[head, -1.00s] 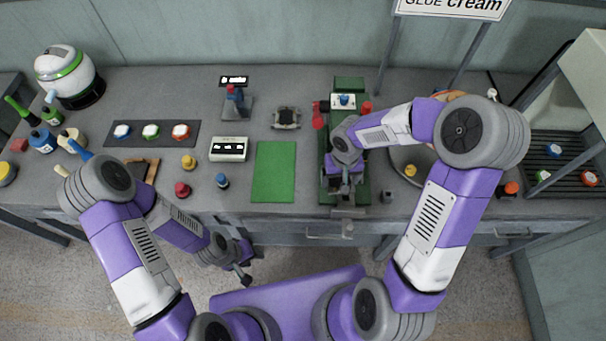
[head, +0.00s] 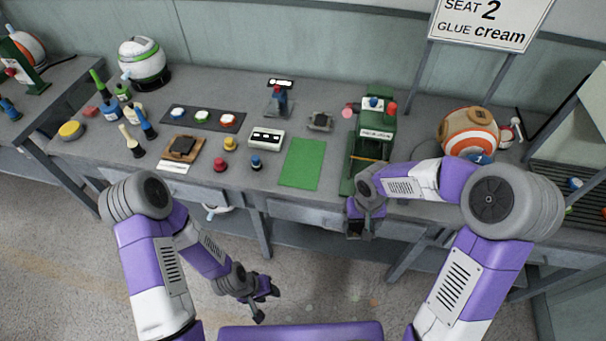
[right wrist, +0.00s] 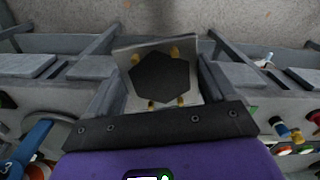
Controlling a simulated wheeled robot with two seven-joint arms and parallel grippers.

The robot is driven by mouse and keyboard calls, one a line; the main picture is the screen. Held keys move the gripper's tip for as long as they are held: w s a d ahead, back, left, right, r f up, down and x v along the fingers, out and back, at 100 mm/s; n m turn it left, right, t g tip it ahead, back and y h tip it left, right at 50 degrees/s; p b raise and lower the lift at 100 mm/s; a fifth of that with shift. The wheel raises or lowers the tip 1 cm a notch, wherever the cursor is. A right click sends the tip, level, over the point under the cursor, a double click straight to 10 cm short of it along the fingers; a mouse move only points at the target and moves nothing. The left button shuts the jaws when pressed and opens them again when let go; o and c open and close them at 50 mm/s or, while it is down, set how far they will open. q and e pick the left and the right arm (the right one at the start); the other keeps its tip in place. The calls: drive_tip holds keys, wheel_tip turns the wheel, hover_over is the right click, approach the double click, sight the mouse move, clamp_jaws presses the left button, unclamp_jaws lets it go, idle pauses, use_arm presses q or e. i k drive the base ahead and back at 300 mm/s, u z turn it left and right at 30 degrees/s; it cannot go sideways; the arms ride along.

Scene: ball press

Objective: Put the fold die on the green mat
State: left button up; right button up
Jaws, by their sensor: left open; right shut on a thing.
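My right gripper (head: 364,222) is shut in front of the table's front edge, just before the green press. In the right wrist view, a pale metal plate with a dark hexagon and brass pins, which looks like the fold die (right wrist: 160,78), sits between its fingers. In the head view the held piece is hard to make out against the gripper. The green mat (head: 303,163) lies flat and bare on the table, left of the press and up-left of my right gripper. My left gripper (head: 262,295) is open and empty, low in front of the table.
The green press (head: 372,140) stands right of the mat. A white box (head: 266,138), a red knob (head: 220,165) and a blue knob (head: 256,162) are left of the mat. A grey fixture (head: 320,121) stands behind it. A striped ball (head: 468,132) is at right.

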sight(304, 162)
drive_tip(key=u, duration=0.45)
drive_tip(key=i, duration=1.05)
drive_tip(key=u, duration=0.15)
